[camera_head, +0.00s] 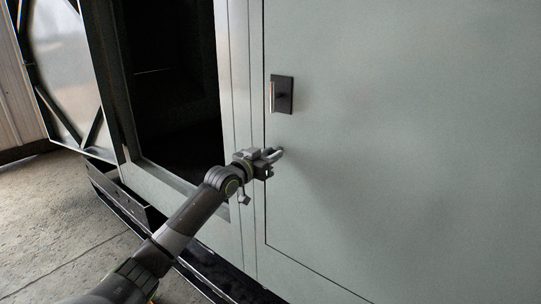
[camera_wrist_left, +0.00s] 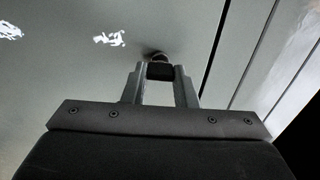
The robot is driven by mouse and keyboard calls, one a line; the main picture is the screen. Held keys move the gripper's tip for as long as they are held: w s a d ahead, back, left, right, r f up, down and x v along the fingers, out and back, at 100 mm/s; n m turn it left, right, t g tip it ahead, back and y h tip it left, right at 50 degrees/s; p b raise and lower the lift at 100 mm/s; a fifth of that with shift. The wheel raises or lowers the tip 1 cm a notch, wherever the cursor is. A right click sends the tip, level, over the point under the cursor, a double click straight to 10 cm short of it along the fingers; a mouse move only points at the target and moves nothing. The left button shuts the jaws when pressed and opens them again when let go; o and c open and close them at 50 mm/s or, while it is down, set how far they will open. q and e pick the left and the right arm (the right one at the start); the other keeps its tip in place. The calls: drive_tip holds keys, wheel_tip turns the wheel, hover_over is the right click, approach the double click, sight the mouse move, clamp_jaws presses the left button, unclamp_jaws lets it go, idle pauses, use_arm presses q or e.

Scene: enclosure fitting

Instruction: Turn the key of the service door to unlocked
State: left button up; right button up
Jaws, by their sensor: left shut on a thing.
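The service door (camera_head: 400,150) is a large flat grey-green panel filling the right of the head view. A black plate with an upright handle (camera_head: 282,94) is on it near its left edge. My left gripper (camera_head: 277,153) is at the door below the handle. In the left wrist view my left gripper (camera_wrist_left: 160,75) is shut on the dark key (camera_wrist_left: 159,72), which sits in a round lock (camera_wrist_left: 157,57) on the door. The fingers hide much of the key, and I cannot tell its turn angle. My right gripper is not in view.
A dark open bay (camera_head: 170,80) is left of the door, behind a grey frame post (camera_head: 236,120). An open panel with braces (camera_head: 60,60) stands at the far left. The concrete floor (camera_head: 50,215) at lower left is clear.

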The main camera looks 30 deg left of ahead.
use_arm(q)
drive_tip(key=n+p, duration=0.3)
drive_tip(key=shift+r+p, duration=0.2)
drive_tip(key=shift+p, duration=0.1)
drive_tip(key=n+p, duration=0.3)
drive_tip(key=n, duration=0.1)
drive_tip(key=shift+a+n, duration=0.1)
drive_tip(key=shift+n, duration=0.2)
drive_tip(key=n+p, duration=0.3)
drive_tip(key=n, duration=0.2)
drive_tip(key=shift+f, duration=0.15)
drive_tip(key=n+p, duration=0.1)
drive_tip(key=n, duration=0.4)
drive_tip(key=shift+f+p, duration=0.2)
drive_tip(key=shift+p, duration=0.15)
drive_tip(key=shift+n, duration=0.3)
drive_tip(key=o, duration=1)
drive_tip(key=shift+a, duration=0.1)
